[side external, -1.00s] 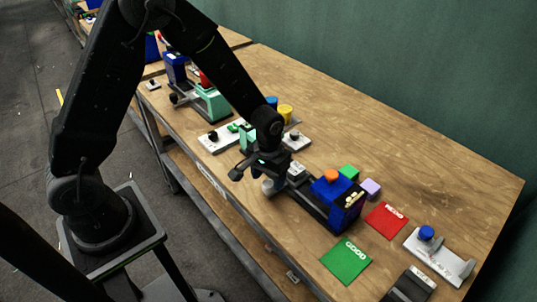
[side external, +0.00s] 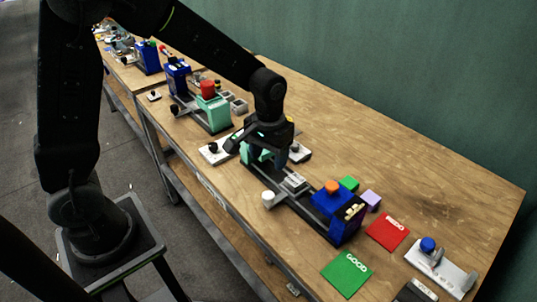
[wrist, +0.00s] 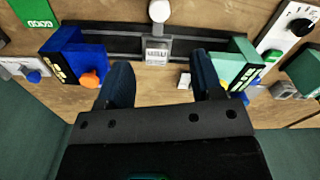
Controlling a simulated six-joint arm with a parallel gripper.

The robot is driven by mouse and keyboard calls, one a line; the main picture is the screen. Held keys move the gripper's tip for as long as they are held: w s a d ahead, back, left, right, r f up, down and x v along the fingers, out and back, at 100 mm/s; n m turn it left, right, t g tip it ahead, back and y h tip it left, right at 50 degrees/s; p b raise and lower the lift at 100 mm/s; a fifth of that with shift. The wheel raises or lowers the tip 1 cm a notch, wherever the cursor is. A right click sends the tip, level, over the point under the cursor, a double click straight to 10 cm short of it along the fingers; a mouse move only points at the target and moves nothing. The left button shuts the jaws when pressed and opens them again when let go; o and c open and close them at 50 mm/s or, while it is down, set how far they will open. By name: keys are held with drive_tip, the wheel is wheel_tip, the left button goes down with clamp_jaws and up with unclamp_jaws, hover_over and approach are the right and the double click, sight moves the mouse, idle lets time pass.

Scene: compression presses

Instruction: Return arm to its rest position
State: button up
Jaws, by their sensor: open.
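My gripper (side external: 265,155) is raised above the press at the middle of the bench, over its mint-green end. In the wrist view its two dark fingers (wrist: 160,85) are spread apart with nothing between them. The press has a dark rail (side external: 285,195), a blue block (side external: 335,205) with an orange knob (side external: 332,187), and a grey carriage (side external: 292,182) with a white knob (side external: 268,199). In the wrist view the carriage (wrist: 157,50) lies beyond my fingertips, apart from them. The mint-green end (wrist: 232,62) is partly hidden by my gripper in the side view.
A green mat (side external: 347,273) and a red mat (side external: 387,231) lie at the near right, beside a grey fixture with a blue knob (side external: 428,244). Green (side external: 349,183) and lilac (side external: 371,200) blocks stand behind the press. Another press (side external: 208,105) stands farther left. The back right of the bench is clear.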

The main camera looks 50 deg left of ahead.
drive_tip(key=s+a+r+m+t, duration=0.2)
drive_tip(key=s+r+t, duration=0.3)
drive_tip(key=s+r, duration=0.9)
drive_tip(key=s+m, duration=0.1)
drive_tip(key=s, duration=0.2)
drive_tip(key=shift+a+r+t, duration=0.15)
drive_tip(key=shift+a+t, duration=0.15)
